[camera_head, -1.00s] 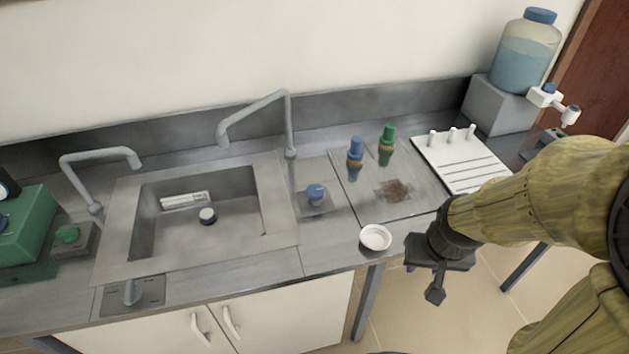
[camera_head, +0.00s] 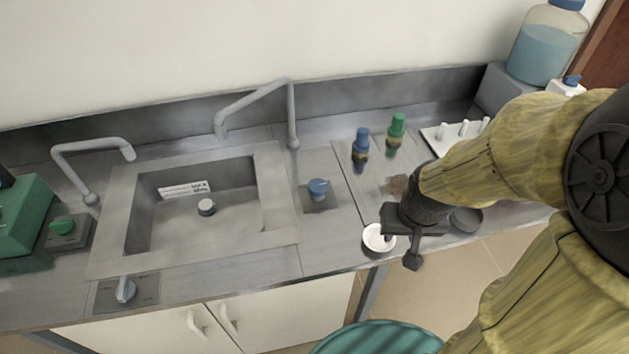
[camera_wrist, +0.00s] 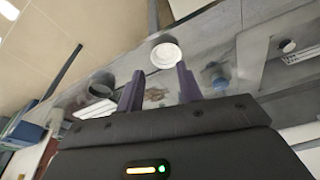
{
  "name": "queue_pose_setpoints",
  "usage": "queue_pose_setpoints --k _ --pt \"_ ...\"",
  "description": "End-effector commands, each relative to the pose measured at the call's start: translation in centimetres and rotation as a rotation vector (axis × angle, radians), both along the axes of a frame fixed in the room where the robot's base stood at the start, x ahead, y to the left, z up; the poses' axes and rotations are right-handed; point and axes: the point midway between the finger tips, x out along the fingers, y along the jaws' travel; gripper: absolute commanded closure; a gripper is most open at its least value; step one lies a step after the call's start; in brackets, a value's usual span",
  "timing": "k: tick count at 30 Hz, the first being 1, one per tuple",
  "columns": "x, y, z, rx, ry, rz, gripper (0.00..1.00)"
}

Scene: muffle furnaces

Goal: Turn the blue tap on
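The blue tap knob (camera_head: 318,188) stands on a small square plate on the counter, right of the sink. A bent grey spout (camera_head: 291,115) rises behind it. A blurred bluish knob (camera_wrist: 218,80) shows right of the fingers in the wrist view. My gripper (camera_head: 412,262) is at the counter's front edge, right of and nearer than the knob, apart from it. In the wrist view its two fingers (camera_wrist: 160,88) are spread, with nothing between them. In the head view the gripper partly overlaps a white dish (camera_head: 376,240).
A blue-topped valve (camera_head: 362,140) and a green-topped valve (camera_head: 396,128) stand behind the dish. The sink (camera_head: 205,222) is left of the knob; a green knob (camera_head: 63,227) is farther left. A teal round object (camera_head: 378,338) is below the counter. Counter between dish and knob is clear.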

Motion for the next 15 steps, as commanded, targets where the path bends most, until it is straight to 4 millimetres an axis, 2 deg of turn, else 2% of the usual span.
queue_pose_setpoints --k 1,6,8,11,15 --pt "0.0 0.0 0.0 0.000 0.000 0.000 0.60" --pt "1.1 0.3 0.3 -0.001 0.006 0.007 0.27" --pt "2.3 0.7 0.5 -0.001 0.014 0.013 0.27" --pt "5.2 1.8 1.1 -0.002 0.034 0.029 0.27" --pt "10.4 4.2 1.8 -0.003 0.072 0.058 0.27"
